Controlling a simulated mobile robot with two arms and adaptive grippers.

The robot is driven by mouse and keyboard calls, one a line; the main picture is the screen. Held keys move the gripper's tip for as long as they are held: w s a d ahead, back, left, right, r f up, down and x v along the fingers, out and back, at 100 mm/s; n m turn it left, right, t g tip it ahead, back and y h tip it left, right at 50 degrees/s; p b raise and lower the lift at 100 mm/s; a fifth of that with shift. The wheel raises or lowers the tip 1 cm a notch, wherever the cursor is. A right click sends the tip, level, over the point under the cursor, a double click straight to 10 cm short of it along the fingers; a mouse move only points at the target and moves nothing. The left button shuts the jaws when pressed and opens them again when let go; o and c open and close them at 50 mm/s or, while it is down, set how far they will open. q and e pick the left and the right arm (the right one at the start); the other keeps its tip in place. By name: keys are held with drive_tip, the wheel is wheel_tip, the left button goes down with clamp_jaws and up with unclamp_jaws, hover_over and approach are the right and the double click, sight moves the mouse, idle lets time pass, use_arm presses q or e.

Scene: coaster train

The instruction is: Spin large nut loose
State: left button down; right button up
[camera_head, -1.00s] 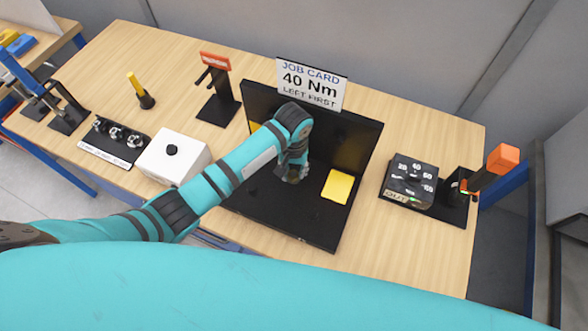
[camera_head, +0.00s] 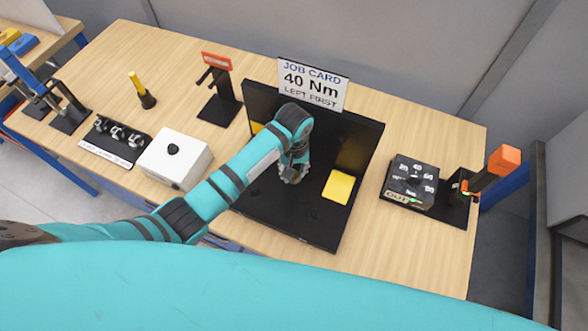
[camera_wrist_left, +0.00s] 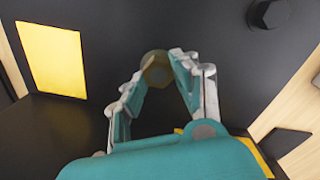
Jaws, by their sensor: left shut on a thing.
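The large nut (camera_wrist_left: 156,63) is a dull brass hexagon against a dark panel. In the left wrist view it sits between the fingertips of my left gripper (camera_wrist_left: 158,74), which is shut on it. In the head view my left gripper (camera_head: 293,174) reaches down over the black fixture (camera_head: 262,205), in front of its upright back panel. The nut is hidden there by the gripper and arm. How far the nut is turned cannot be told. My right gripper is not in view.
A yellow patch (camera_head: 339,187) lies right of my gripper. A job card (camera_head: 312,85) reading "40 Nm, left first" stands behind the fixture. A dial box (camera_head: 411,182) is at right, a white box (camera_head: 174,158) and socket tray (camera_head: 115,142) at left. A dark hexagonal head (camera_wrist_left: 270,13) is nearby.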

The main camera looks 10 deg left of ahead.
use_arm(q)
drive_tip(key=c, duration=1)
unclamp_jaws()
wheel_tip(320, 180, up, 12)
